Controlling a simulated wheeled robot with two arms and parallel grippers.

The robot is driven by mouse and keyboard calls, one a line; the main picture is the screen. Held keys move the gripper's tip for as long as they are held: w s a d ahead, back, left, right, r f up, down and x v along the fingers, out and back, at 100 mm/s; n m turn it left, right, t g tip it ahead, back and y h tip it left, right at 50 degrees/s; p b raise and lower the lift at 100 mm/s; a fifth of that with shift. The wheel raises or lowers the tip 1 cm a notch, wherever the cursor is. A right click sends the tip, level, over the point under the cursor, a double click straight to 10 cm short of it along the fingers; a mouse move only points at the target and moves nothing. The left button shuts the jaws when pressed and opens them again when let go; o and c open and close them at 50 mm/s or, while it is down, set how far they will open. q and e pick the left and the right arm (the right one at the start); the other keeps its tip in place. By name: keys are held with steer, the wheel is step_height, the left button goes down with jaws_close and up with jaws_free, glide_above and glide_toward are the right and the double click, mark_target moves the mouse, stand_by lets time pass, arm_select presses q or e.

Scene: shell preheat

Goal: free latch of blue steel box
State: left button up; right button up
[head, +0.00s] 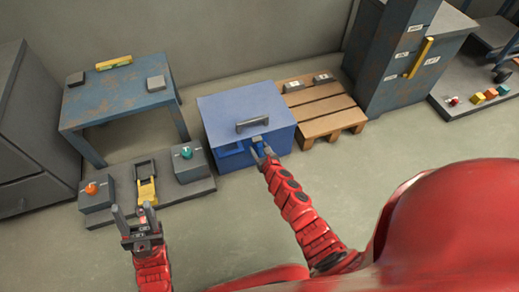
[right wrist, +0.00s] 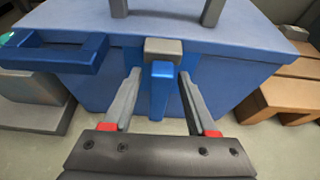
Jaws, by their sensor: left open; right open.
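The blue steel box (head: 225,115) stands on the floor in the middle of the head view, lid down, with a dark grey handle (head: 253,125) on top. Its latch (right wrist: 161,88), a bright blue lever under a grey block (right wrist: 163,50), is on the front face in the right wrist view. My right gripper (right wrist: 156,97) is open, its fingers on either side of the latch lever and apart from it. In the head view my right gripper (head: 263,152) is at the box front and partly covers the latch. My left gripper (head: 147,212) is open and empty, away from the box at lower left.
A wooden pallet (head: 318,107) with small grey blocks stands right of the box. At left are a blue table (head: 118,100) and a low grey board with an orange-knob box (head: 95,192), a yellow piece (head: 147,185) and a teal-knob box (head: 187,163). Floor in front is clear.

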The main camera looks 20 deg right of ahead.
jaws_close()
